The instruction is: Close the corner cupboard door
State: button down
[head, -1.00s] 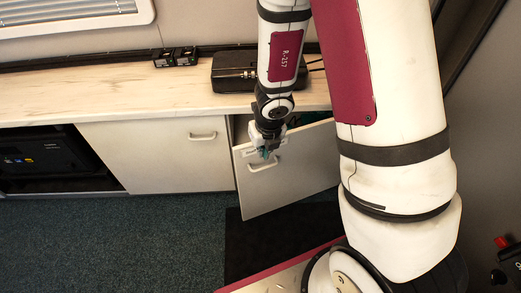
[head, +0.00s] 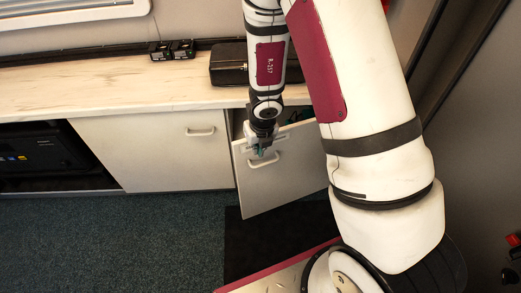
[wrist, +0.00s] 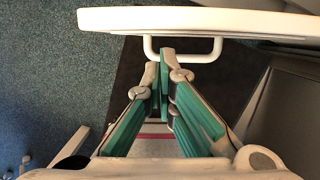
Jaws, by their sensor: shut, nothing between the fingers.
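The corner cupboard door (head: 290,178) is a pale panel with a bar handle (head: 270,159). It stands partly open, angled out from the counter front, with a dark gap behind its top edge. In the wrist view the door's top edge (wrist: 200,20) runs across the top, with its handle (wrist: 216,48) below. My gripper (head: 259,153) is in front of the door's upper left part, by the handle. In the wrist view my gripper (wrist: 165,56) has its green-padded fingers together and empty, overlapping the handle bar. I cannot tell whether they touch it.
A closed cupboard front (head: 150,150) is left of the opening, with an open bay holding a black machine (head: 45,148) further left. The worktop (head: 120,85) carries two small black boxes and a black case (head: 228,65). A dark mat (head: 270,235) lies below the door.

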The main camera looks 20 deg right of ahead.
jog(key=shift+w+p, duration=0.3)
jog(key=shift+w, duration=0.2)
jog(key=shift+w, duration=0.1)
